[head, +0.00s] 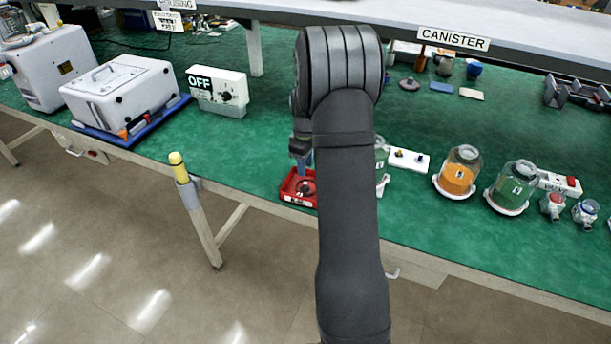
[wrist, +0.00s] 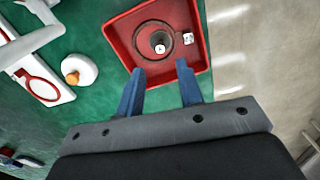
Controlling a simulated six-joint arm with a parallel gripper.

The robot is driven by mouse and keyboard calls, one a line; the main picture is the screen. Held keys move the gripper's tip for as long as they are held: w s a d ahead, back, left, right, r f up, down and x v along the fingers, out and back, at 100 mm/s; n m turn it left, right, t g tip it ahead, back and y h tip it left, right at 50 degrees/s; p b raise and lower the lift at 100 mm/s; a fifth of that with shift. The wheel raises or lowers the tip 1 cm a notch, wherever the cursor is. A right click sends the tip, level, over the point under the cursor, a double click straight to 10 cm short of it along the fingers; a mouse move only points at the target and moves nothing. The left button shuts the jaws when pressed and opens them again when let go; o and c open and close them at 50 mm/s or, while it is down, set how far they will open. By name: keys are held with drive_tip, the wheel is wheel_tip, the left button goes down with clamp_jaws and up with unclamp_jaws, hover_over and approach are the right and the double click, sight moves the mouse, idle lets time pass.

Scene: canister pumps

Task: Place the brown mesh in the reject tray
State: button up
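The red reject tray (head: 285,196) sits near the front edge of the green bench, partly hidden by my arm. It also shows at the top of the wrist view (wrist: 120,42). A round, dark brown disc, which looks like the mesh (wrist: 143,36), lies inside the tray with a small white tag at its middle; it shows in the head view (head: 306,188) too. My gripper (wrist: 160,70) is over the tray, its two blue fingers apart with nothing between them. The disc lies beyond the fingertips, apart from them as far as I can tell.
Jars with orange (head: 457,178) and green (head: 514,188) contents stand to the right of my arm. A white switch box (head: 408,160) is closer. Another dark disc (head: 409,84) lies at the back.

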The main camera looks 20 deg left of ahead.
wheel_tip(320, 180, up, 6)
drive_tip(key=shift+r, duration=0.15)
idle(0.4)
wheel_tip(320, 180, down, 13)
drive_tip(key=shift+f, duration=0.1)
drive_tip(key=shift+r, duration=0.35)
idle(0.3)
